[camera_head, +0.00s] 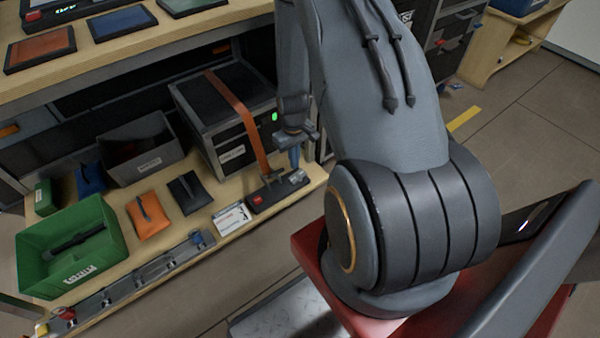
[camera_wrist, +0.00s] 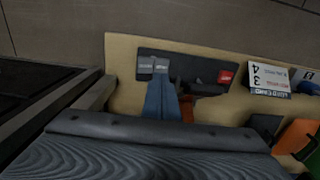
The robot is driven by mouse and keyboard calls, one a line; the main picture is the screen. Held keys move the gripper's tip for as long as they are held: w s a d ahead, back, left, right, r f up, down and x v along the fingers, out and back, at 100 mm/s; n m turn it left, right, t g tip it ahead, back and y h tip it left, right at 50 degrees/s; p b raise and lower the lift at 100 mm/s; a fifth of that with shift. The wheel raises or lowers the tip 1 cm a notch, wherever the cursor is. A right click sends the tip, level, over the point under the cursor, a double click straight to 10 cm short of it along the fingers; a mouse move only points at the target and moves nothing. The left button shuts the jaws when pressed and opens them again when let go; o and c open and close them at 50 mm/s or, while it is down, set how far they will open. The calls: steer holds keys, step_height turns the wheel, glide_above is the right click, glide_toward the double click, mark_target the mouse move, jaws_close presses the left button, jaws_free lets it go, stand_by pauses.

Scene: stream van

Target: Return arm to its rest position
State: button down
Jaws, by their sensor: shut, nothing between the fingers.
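My arm rises from its red base and reaches down over the wooden shelf. My gripper (camera_head: 294,158) is shut and empty, beside the right end of the strapped black case. It points down just above a dark block with a red label (camera_head: 262,199). In the wrist view the two blue fingers of my gripper (camera_wrist: 153,68) lie close together in front of the same dark block (camera_wrist: 206,70). Whether the fingertips touch the block I cannot tell.
The black case (camera_head: 208,149) with its orange strap stands close to my gripper. A white card (camera_head: 231,218), pouches, a grey bin (camera_head: 150,168) and a green bin (camera_head: 30,257) share the shelf. A worktop (camera_head: 120,52) overhangs at the back. Open floor (camera_head: 545,135) lies right.

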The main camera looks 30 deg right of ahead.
steer(key=shift+r, duration=0.45)
steer(key=shift+a, duration=0.1)
steer(key=s+a+r+n, duration=0.1)
steer(key=a+r+n, duration=0.2)
steer(key=a+r, duration=1.8)
steer(key=s+a+r+n, duration=0.1)
steer(key=s+a+r, duration=0.6)
steer(key=s, duration=0.3)
steer(key=s+a+r+n, duration=0.2)
steer(key=s+a+r, duration=0.55)
steer(key=s, duration=0.35)
steer(key=d+r+m+p, duration=0.6)
steer(key=d+r+p, duration=1.2)
steer(key=r+p, duration=0.4)
steer(key=p, duration=0.4)
steer(key=shift+s+d+r, duration=0.15)
steer(key=shift+s+r, duration=0.2)
steer(key=shift+s, duration=0.05)
